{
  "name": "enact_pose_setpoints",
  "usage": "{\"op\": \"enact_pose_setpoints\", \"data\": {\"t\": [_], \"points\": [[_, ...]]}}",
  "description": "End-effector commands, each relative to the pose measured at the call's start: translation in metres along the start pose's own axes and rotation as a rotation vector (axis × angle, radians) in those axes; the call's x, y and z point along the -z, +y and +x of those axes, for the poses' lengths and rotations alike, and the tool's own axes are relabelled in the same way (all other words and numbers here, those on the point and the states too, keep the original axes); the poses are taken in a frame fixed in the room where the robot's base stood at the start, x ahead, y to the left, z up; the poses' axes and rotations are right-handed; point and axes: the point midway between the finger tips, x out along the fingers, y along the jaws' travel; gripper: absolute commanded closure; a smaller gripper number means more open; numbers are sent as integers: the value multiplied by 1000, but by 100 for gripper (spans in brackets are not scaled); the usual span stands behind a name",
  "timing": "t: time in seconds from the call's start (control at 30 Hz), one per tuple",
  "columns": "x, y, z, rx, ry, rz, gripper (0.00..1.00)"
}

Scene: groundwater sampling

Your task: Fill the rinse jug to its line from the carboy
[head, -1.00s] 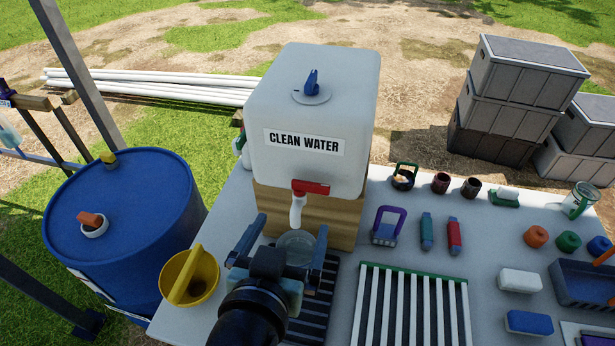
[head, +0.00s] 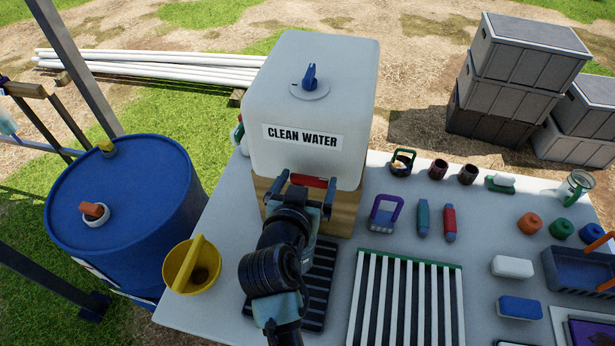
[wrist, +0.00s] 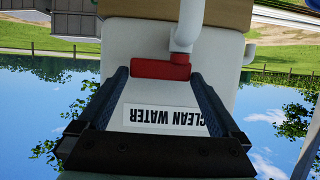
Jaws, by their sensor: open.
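The white carboy (head: 312,95), labelled CLEAN WATER, stands on a wooden block (head: 343,214) on the table. Its red tap lever (head: 309,181) shows at the front. In the wrist view, which is upside down, the red lever (wrist: 160,70) and white spout (wrist: 185,38) are clear. My gripper (head: 303,184) is open and empty, up at the tap. The lever lies near its fingertips, between them in the picture; I cannot tell whether they touch.
A black slatted tray (head: 322,290) lies below the tap. A yellow bucket (head: 191,266) and a blue drum (head: 125,215) are at left. A striped rack (head: 405,300), a purple-handled item (head: 385,213) and teal and red tubes (head: 423,217) lie to the right.

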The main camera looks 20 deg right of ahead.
Motion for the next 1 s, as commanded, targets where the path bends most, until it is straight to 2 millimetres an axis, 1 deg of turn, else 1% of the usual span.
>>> {"op": "enact_pose_setpoints", "data": {"t": [0.1, 0.33, 0.37, 0.4, 0.47, 0.6, 0.7, 1.0], "points": [[0, 0, 3, 0, 0, 1, 0], [0, 0, 4, 0, 0, 0, 0], [0, 0, 4, 0, 0, 0, 4], [0, 0, 4, 0, 0, 0, 11], [0, 0, 3, 0, 0, 0, 22], [0, 0, 3, 0, 0, 0, 47], [0, 0, 3, 0, 0, 0, 62], [-3, -2, 4, -43, 3, 18, 62]]}}
